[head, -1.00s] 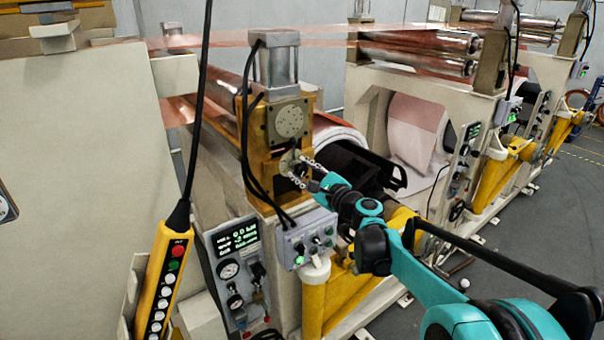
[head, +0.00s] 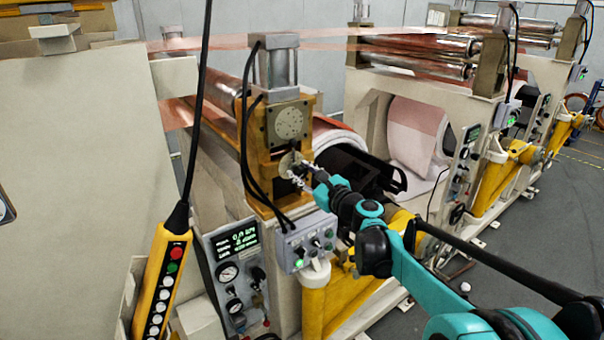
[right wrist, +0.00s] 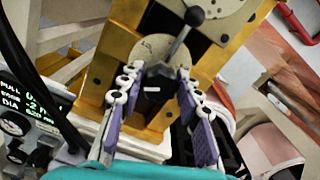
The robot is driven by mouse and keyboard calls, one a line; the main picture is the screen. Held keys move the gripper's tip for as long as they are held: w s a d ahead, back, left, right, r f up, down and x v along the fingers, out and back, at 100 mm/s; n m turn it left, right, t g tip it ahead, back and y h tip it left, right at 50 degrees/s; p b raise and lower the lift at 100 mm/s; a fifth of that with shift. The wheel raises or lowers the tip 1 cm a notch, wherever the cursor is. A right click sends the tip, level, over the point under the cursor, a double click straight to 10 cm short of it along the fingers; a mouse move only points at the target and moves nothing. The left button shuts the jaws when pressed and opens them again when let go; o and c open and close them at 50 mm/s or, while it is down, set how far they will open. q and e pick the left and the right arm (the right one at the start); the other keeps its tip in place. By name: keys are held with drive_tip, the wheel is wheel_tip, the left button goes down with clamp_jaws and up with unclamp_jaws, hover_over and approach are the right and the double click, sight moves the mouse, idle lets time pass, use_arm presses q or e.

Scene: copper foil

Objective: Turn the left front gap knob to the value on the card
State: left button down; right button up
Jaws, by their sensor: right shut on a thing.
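The dial's markings are too small to read. I cannot make out a card with a value. My left gripper is not in view.
A lever with a black ball end (right wrist: 193,16) rises just above the knob. Black cables (head: 245,150) hang left of the block. A grey switch box (head: 308,240) sits below, beside a gauge panel (head: 233,290). A yellow pendant (head: 161,283) hangs at front left.

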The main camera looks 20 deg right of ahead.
drive_tip(key=shift+f, duration=0.1)
drive_tip(key=o, duration=1.1)
drive_tip(key=shift+o, duration=0.2)
drive_tip(key=v, duration=1.2)
